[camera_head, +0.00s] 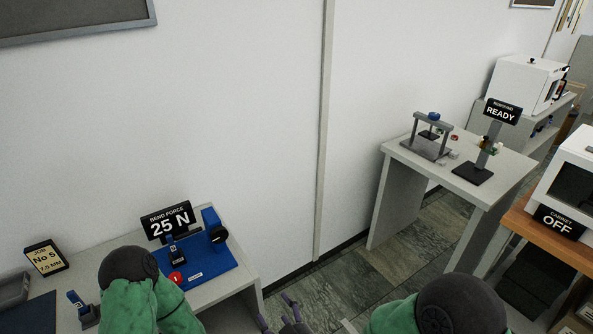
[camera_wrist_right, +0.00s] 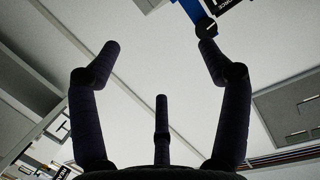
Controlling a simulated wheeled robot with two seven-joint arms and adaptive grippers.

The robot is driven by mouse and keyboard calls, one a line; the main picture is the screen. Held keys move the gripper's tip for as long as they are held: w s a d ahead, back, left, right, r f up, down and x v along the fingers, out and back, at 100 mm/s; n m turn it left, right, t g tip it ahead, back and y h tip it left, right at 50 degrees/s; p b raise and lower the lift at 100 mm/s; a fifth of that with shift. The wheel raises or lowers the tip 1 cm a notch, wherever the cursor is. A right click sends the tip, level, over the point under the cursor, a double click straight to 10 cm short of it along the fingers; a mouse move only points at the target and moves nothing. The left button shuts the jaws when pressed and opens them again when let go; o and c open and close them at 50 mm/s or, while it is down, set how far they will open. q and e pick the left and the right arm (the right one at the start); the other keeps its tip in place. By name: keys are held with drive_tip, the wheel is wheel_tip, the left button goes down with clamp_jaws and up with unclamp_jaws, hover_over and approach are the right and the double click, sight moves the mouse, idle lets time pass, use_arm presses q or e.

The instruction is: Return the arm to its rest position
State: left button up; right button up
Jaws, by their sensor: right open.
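My right gripper (camera_head: 276,310) shows at the bottom edge of the head view, in front of the near table and apart from everything. In the right wrist view its dark fingers (camera_wrist_right: 159,55) are spread wide with nothing between them. My green right arm (camera_head: 395,316) with a dark joint cap fills the lower right of the head view. My green left arm (camera_head: 140,290) stands in front of the near table at the lower left. My left gripper is not visible.
The near table (camera_head: 110,258) carries a blue bend-force press (camera_head: 213,262) with a "25 N" display (camera_head: 168,221) and a "No 5" job sign (camera_head: 46,258). A farther table (camera_head: 475,190) holds a grey press frame (camera_head: 430,138) and a "READY" sign (camera_head: 502,111). A cabinet sign (camera_head: 558,222) reads "OFF". Floor lies between the tables.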

drive_tip(key=s+d+f+m+g+h, duration=0.1)
drive_tip(key=d+f+m+g+h, duration=0.15)
drive_tip(key=d+f, duration=0.4)
drive_tip(key=s+d+f+m+g+h, duration=0.1)
drive_tip(key=s+d+f+g, duration=0.2)
drive_tip(key=f, duration=0.7)
drive_tip(key=s+d+f+m+g, duration=0.3)
drive_tip(key=s+d+f+g, duration=0.1)
drive_tip(key=s+f+g, duration=0.3)
wheel_tip(320, 180, down, 2)
drive_tip(key=s, duration=0.3)
drive_tip(key=shift+d+f, duration=0.2)
drive_tip(key=shift+d, duration=0.2)
drive_tip(key=shift+w, duration=0.1)
idle(1.5)
